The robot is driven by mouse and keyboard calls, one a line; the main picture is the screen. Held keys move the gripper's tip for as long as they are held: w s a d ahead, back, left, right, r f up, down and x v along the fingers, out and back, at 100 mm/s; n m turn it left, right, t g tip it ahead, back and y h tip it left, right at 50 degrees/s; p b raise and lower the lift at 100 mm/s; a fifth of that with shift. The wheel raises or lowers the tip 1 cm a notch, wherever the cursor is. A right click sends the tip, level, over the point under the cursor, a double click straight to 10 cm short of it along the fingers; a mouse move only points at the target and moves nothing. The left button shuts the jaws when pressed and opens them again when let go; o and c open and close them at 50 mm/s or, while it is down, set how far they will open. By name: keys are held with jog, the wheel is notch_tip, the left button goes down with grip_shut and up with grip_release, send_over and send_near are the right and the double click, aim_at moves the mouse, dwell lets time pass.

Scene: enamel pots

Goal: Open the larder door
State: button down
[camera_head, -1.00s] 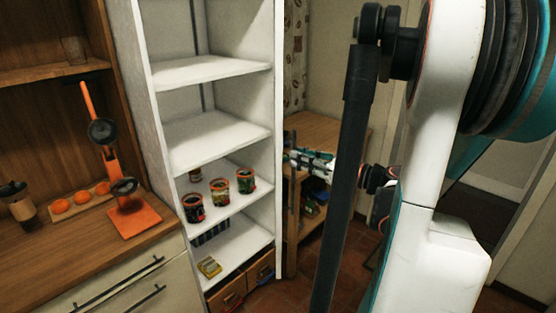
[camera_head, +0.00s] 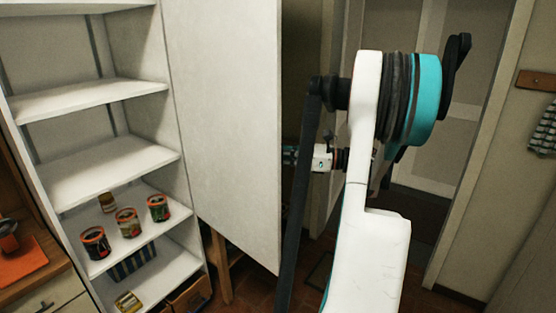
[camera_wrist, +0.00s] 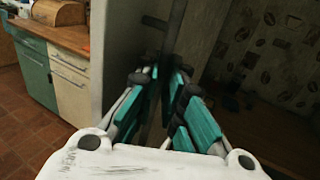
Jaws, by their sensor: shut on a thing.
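The larder (camera_head: 90,150) is a tall white cupboard with open shelves, at the left of the head view. Its white door (camera_head: 225,130) stands open, with its broad inner face turned toward the head camera. My gripper (camera_wrist: 168,88) has teal fingers, shut on a dark upright handle (camera_wrist: 171,45) on the door's other side. In the head view my gripper (camera_head: 291,156) shows just past the door's free edge, its fingertips partly hidden by the door. The handle is hidden in the head view.
Several jars (camera_head: 127,222) stand on a larder shelf. A wooden counter (camera_head: 45,280) lies at the lower left. A wall with a hanging cloth (camera_head: 544,130) is at the right. The wrist view shows teal and cream cabinets (camera_wrist: 55,75) and tiled floor (camera_wrist: 35,130).

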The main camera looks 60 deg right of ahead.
jog(key=shift+w+d+f+y, duration=0.15)
jog(key=shift+d+y, duration=0.15)
jog(key=shift+d, duration=0.7)
jog(key=shift+n, duration=0.3)
jog(key=c, duration=1.8)
grip_release()
jog(key=shift+w+f, duration=0.1)
jog(key=shift+w, duration=0.1)
jog(key=shift+o, duration=0.6)
jog(key=shift+w+f, duration=0.1)
jog(key=shift+w, duration=0.15)
jog(key=v, duration=1.2)
jog(key=shift+s+r, duration=0.25)
jog(key=shift+r, duration=0.05)
